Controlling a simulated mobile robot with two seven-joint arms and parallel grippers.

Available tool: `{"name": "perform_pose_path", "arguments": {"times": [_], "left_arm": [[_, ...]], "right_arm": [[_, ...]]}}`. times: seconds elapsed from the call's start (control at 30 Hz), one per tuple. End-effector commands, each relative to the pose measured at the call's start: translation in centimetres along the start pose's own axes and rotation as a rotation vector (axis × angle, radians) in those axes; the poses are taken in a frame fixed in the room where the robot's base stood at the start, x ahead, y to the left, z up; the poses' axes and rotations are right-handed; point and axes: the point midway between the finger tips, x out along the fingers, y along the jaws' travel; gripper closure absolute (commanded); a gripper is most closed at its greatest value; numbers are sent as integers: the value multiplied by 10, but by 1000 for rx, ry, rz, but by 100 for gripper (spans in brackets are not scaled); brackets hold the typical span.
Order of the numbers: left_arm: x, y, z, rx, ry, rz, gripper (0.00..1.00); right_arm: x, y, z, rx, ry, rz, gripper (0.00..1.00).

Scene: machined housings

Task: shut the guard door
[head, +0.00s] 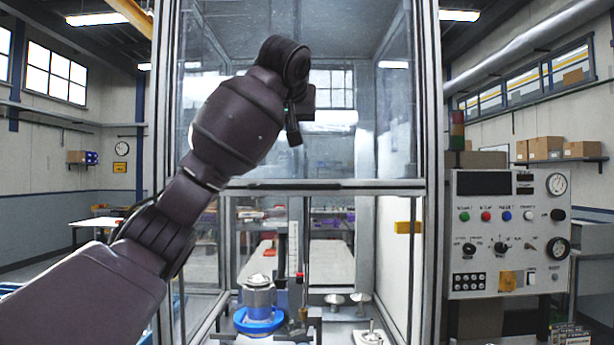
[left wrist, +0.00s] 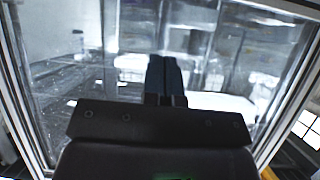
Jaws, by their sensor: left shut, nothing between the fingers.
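The guard door (head: 350,184) is a clear pane with a metal bottom rail, set in the upright frame of a tall enclosure. In the head view its rail sits about mid-height, with an open gap below it. My left arm reaches up in front of the pane. My left gripper (head: 294,132) is above the rail, small and partly hidden by the wrist. In the left wrist view, the left gripper (left wrist: 164,75) has its dark fingers together and empty, pointing at the glazed enclosure. I cannot tell whether the fingertips touch the pane. My right gripper is not in view.
Inside the enclosure, a metal housing (head: 258,293) sits on a blue ring (head: 259,320), with small metal parts (head: 335,299) beside it. A control panel (head: 510,235) stands to the right. Metal posts (head: 432,150) bound the opening.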

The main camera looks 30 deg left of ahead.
Motion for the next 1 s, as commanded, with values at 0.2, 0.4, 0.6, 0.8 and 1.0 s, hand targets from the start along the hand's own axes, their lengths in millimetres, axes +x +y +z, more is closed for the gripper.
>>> {"name": "perform_pose_path", "arguments": {"times": [0.2,0.4,0.6,0.8,1.0], "left_arm": [[-1,-7,13,-66,-79,-46,100],[6,-5,12,-69,-74,-40,100],[21,-5,14,-70,-77,-40,100],[53,-10,16,-69,-79,-47,100],[89,-11,19,-69,-79,-46,100]], "right_arm": [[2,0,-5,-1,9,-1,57],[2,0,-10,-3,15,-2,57],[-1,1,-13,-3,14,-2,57],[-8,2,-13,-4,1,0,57],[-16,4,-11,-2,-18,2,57]]}}
